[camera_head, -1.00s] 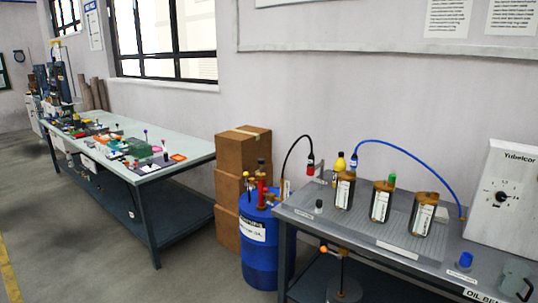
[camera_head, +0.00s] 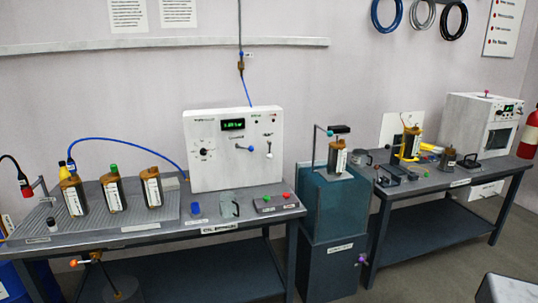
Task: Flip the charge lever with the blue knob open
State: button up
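The white panel box (camera_head: 225,172) stands on the left bench against the wall. It has a green-lit display (camera_head: 233,124), a black dial (camera_head: 203,152) and two levers on its front. The lever with the blue knob (camera_head: 250,148) points to the right, roughly level, its blue end right of the panel's middle. A second lever with a pale end (camera_head: 269,152) hangs down at the panel's right. My gripper is not in view.
The left bench (camera_head: 150,236) carries three labelled bottles (camera_head: 111,194), a blue cap (camera_head: 196,209), a clear mug (camera_head: 228,206) and a button box (camera_head: 275,203). A blue hose runs from the bottles to the panel. A teal cabinet (camera_head: 325,245) stands between two benches.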

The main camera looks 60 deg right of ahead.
aim_at(251, 149)
jog(key=u, duration=0.2)
jog(key=k, duration=0.55)
jog(key=z, duration=1)
jog(key=i, duration=0.6)
